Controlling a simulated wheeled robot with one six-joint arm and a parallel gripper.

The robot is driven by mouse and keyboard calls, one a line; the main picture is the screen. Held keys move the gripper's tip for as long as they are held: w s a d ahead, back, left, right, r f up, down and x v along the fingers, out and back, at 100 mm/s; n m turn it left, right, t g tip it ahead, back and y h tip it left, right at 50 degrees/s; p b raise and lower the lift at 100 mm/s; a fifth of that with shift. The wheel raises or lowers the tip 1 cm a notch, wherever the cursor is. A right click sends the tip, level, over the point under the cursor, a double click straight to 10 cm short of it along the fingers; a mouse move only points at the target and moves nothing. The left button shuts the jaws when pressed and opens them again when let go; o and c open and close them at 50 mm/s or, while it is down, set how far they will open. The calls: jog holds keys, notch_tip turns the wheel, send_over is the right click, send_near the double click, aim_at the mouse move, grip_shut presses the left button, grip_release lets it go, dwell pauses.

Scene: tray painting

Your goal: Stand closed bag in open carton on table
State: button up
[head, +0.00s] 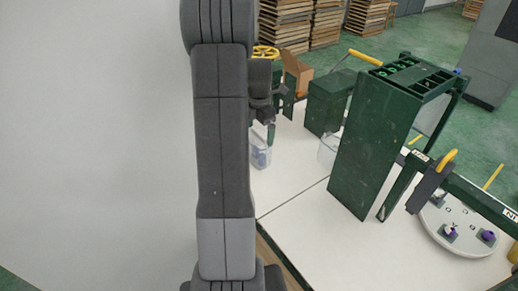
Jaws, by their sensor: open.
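My arm runs down the middle of the head view and hides part of the table. My gripper (265,112) shows just right of the arm, dark and small, over the white table (295,165). It is open. A brown cardboard carton (297,72) with a raised flap stands behind the gripper; its lower part and inside are hidden. A small clear container (260,154) with something bluish in it stands below the gripper, partly behind my arm. I cannot make out a closed bag for sure.
A green box (328,101) stands right of the carton. A tall green rack (372,140) rises at the table's middle, with a clear tub (327,150) beside it. The front table area is clear.

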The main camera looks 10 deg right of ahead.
jog(key=shift+a+f+p, duration=0.15)
jog(key=shift+f+p, duration=0.25)
jog(key=shift+f, duration=2.5)
jog(key=c, duration=1)
jog(key=shift+o, duration=0.2)
jog(key=shift+r, duration=0.15)
